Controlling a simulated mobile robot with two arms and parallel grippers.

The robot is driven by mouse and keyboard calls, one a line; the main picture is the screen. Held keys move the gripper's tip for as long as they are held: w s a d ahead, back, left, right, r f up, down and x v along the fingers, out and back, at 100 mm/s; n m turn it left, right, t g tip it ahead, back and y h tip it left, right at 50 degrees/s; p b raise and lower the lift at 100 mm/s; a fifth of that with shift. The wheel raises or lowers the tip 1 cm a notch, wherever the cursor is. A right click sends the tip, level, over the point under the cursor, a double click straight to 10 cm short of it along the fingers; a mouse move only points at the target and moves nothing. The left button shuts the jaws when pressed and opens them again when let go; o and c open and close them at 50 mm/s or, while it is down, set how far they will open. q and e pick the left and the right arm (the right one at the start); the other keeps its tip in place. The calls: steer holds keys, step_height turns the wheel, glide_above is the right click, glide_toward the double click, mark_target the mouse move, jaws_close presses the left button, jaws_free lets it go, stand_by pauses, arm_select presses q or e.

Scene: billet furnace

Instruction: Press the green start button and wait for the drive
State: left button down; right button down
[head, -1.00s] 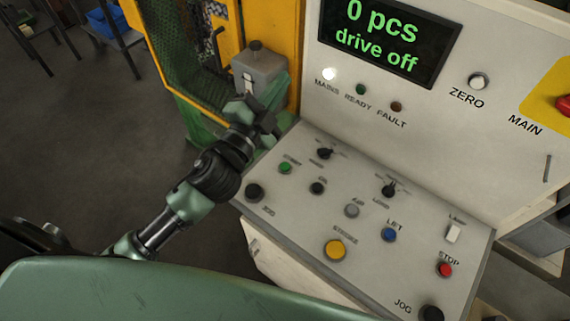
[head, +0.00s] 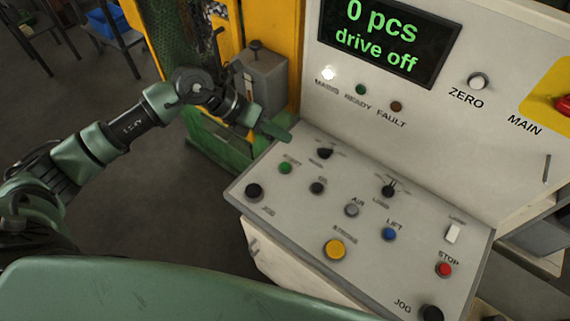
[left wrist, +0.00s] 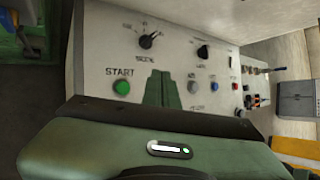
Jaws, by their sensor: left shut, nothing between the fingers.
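The green start button (head: 285,168) sits at the upper left of the sloped control panel (head: 300,228). It also shows in the left wrist view (left wrist: 122,87), under the word START, left of my fingers. My left gripper (head: 285,133) is shut and empty. In the head view its fingertips are over the panel's upper left edge, above and beyond the start button, apart from it. In the left wrist view the closed fingers (left wrist: 162,88) cover part of the panel to the right of the button. The display (head: 385,38) reads "0 pcs" and "drive off". My right gripper is out of view.
Near the start button are a black selector (head: 324,153) and a black button (head: 254,191). A yellow button (head: 335,249), a blue lift button (head: 389,234) and a red stop button (head: 444,269) lie further right. A yellow machine frame (head: 280,30) stands behind left.

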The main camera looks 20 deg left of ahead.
mark_target(281, 166)
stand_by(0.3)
arm_select(q)
step_height(281, 166, down, 9)
steer(key=b, duration=0.6)
steer(key=shift+r, duration=0.1)
stand_by(1.8)
steer(key=shift+f+b, duration=0.4)
steer(key=shift+b, duration=0.1)
steer(key=shift+f+b, duration=0.4)
steer(key=shift+f, duration=0.05)
stand_by(0.4)
steer(key=shift+r, duration=0.1)
steer(key=shift+r+p, duration=0.55)
steer(key=shift+r, duration=0.25)
